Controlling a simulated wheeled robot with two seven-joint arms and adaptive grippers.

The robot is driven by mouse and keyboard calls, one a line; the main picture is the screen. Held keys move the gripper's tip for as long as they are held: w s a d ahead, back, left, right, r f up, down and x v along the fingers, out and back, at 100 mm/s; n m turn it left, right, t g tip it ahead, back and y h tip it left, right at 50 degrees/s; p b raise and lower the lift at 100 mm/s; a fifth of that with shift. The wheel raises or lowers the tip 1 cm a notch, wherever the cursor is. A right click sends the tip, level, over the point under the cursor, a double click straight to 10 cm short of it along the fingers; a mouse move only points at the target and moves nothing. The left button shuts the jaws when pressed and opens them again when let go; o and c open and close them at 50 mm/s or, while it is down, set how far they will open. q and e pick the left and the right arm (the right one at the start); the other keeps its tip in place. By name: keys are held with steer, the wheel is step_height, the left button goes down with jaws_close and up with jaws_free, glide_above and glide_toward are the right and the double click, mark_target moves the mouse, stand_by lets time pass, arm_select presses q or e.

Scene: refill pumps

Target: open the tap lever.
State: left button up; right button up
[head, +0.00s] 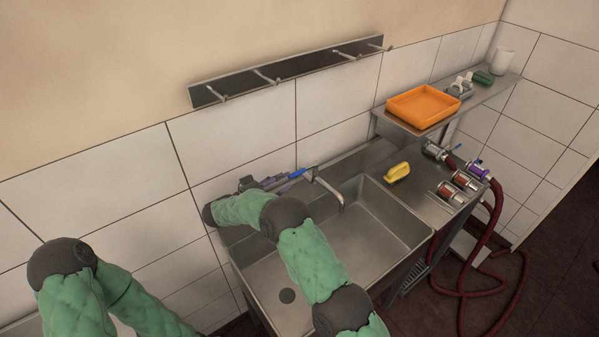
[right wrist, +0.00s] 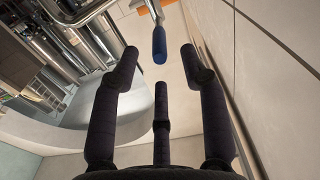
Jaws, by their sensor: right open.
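The tap lever (head: 297,173) is a blue handle at the back wall, beside the metal tap spout (head: 331,190) over the sink. In the right wrist view the blue lever (right wrist: 160,45) hangs just beyond the fingertips, roughly centred between them. My right gripper (head: 283,182) is to the left of the lever, with its fingers pointing at it. In the right wrist view the right gripper (right wrist: 160,65) has its dark fingers spread, with nothing between them. A gap appears to separate lever and fingers. My left gripper is out of view.
The steel sink (head: 395,225) lies below my right arm. A yellow object (head: 397,171) sits on the counter to the right. An orange tray (head: 423,105) rests on the shelf above. A hook rail (head: 290,72) is on the wall. Dark red hoses (head: 492,240) hang at the right.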

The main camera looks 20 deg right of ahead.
mark_target(300, 171)
steer(key=x, duration=0.7)
steer(key=shift+w+d, duration=0.1)
steer(key=shift+d, duration=0.25)
jaws_close()
